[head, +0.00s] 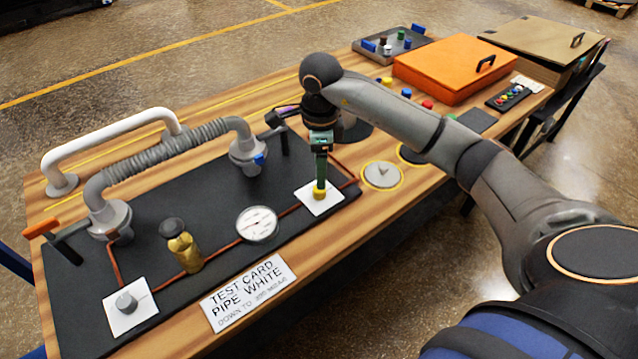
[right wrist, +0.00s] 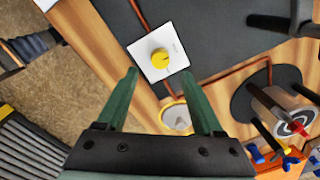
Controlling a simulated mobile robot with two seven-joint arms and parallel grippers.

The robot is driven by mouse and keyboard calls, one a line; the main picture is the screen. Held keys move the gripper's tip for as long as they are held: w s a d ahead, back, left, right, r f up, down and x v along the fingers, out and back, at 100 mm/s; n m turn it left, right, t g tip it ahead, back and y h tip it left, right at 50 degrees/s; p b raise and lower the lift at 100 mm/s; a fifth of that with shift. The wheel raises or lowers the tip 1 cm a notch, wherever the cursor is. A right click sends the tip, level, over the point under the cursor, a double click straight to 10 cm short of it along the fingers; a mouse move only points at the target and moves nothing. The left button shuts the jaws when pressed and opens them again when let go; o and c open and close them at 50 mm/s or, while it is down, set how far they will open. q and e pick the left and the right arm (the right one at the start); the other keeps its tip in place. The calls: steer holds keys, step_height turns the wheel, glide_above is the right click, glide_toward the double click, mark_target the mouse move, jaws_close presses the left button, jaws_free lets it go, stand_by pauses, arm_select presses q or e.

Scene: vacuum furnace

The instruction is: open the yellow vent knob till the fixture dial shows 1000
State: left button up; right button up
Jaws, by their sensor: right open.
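The yellow vent knob (head: 319,191) sits on a white square plate (head: 312,204) at the right end of the black fixture board. It also shows whole in the right wrist view (right wrist: 159,57), with a dark mark on its top. My right gripper (head: 320,181) points down over the knob with its green fingers. In the right wrist view (right wrist: 160,72) the fingers are apart with nothing held, and the knob lies just past the tips, roughly centred between them. The round white fixture dial (head: 257,224) is left of the knob; its reading is too small to tell. My left gripper is out of view.
A grey knob (head: 126,302) on a white plate, a brass valve (head: 183,248) and a ribbed hose (head: 165,152) are to the left. A grey cone on a yellow-ringed disc (head: 382,175) is close on the right. An orange case (head: 452,68) stands farther back.

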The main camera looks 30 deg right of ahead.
step_height(320, 180, down, 6)
steer(key=shift+w+f, duration=0.1)
steer(key=shift+w, duration=0.05)
steer(key=shift+c, duration=0.2)
jaws_close()
stand_by(0.5)
